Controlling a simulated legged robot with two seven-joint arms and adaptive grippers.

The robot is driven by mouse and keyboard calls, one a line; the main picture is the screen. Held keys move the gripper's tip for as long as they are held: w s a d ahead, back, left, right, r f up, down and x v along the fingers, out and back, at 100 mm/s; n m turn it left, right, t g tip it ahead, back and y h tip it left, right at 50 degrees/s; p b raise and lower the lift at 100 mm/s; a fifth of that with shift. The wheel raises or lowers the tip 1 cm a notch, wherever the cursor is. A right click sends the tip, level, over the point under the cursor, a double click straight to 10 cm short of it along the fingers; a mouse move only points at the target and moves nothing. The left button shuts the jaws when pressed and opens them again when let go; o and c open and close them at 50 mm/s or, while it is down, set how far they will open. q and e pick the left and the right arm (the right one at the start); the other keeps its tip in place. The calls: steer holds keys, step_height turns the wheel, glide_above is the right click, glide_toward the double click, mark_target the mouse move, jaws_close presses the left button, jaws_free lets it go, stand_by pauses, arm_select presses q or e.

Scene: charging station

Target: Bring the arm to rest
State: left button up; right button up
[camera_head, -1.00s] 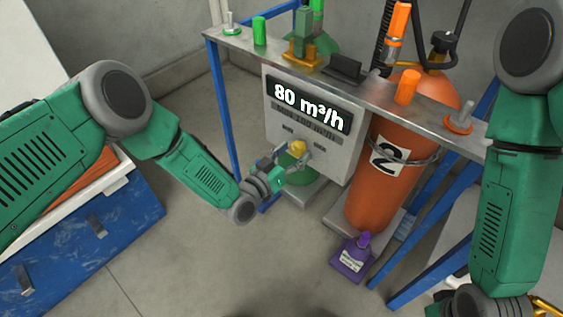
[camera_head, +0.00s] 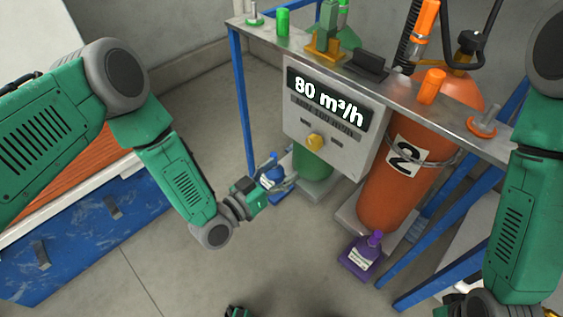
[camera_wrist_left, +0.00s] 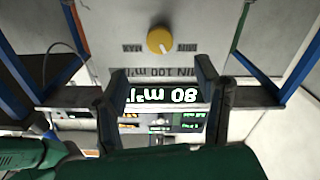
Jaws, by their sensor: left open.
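My left gripper (camera_head: 284,178) is open and empty. It hangs to the left of the grey flow panel, apart from it. The panel display (camera_head: 325,98) reads "80 m³/h", and below it sits a yellow knob (camera_head: 315,142). In the left wrist view the knob (camera_wrist_left: 160,40) stands beyond the two spread fingers (camera_wrist_left: 167,85), and the display appears upside down between them. Part of my right arm (camera_head: 515,215) shows at the right edge. A small dark green piece shows at the bottom edge; I cannot tell whether it belongs to my right gripper.
A blue bottle (camera_head: 270,170) stands behind my left gripper. An orange cylinder (camera_head: 392,190) marked "2" and a purple bottle (camera_head: 361,254) stand to the right, by the blue-legged metal frame (camera_head: 375,82). A blue crate (camera_head: 85,235) is at left. Floor in the middle is clear.

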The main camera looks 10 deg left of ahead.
arm_select(q)
steer(key=s+a+r+n+g+y+p, duration=0.1)
steer(key=s+a+n+g+y+p, duration=0.1)
steer(key=s+a+g+y+p, duration=0.2)
steer(key=s+a+r+n+g+y+p, duration=0.1)
steer(key=s+a+g+y+p, duration=0.4)
steer(key=s+a+g, duration=0.5)
steer(key=s+a, duration=0.3)
steer(key=s, duration=0.4)
steer(key=s+a+n+y, duration=0.1)
steer(key=s+a, duration=0.3)
steer(key=s, duration=0.4)
steer(key=shift+y, duration=0.3)
steer(key=shift+d, duration=0.1)
steer(key=shift+f, duration=0.1)
stand_by(1.0)
